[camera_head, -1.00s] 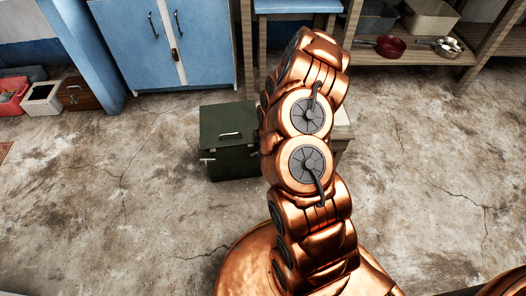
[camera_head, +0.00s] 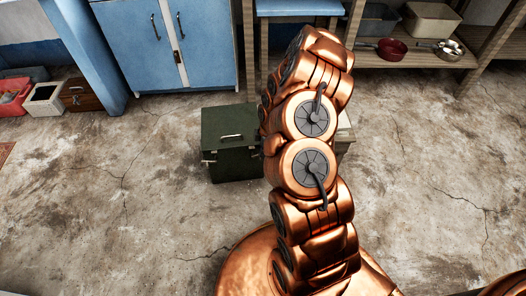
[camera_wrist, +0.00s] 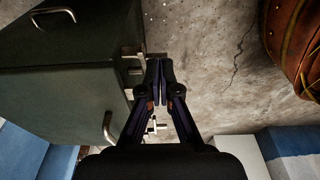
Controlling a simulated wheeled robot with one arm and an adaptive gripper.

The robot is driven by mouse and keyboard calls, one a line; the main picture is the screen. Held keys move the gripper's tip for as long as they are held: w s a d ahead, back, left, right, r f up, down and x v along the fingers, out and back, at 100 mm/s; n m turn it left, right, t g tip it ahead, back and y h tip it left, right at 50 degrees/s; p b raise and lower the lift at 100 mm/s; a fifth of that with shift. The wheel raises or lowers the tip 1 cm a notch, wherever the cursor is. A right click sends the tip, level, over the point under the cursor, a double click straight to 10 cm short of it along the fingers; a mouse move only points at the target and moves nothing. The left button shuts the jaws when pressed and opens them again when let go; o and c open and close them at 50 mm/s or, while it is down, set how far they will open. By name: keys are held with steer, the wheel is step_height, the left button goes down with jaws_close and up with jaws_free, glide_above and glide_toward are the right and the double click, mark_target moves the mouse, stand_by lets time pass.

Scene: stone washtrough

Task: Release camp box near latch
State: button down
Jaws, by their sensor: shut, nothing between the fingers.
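The camp box (camera_head: 230,160) is a dark green box on the floor with its lid down, left of my arm in the head view. It has a metal handle on top and bright latches on its front. In the wrist view the box (camera_wrist: 65,95) fills the left side. One latch (camera_wrist: 133,60) is at its edge, just left of my fingertips; another metal fitting (camera_wrist: 157,127) shows between my fingers. My gripper (camera_wrist: 160,65) is shut and empty beside the first latch; I cannot tell whether it touches it. In the head view my arm hides the gripper.
A blue cabinet (camera_head: 165,45) stands behind the box. A wooden shelf (camera_head: 410,60) with a red pan (camera_head: 383,47) and tubs is at the back right. Crates (camera_head: 45,98) sit at the far left. The floor left of the box is clear.

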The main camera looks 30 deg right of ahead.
steer(key=r, duration=0.1)
steer(key=r+p, duration=0.1)
steer(key=r, duration=0.2)
steer(key=shift+w+a+r, duration=0.15)
steer(key=shift+w+a, duration=0.1)
steer(key=shift+a, duration=0.15)
step_height(320, 180, up, 9)
steer(key=s+d+p, duration=0.1)
steer(key=d+p, duration=0.1)
steer(key=shift+d+r, duration=0.2)
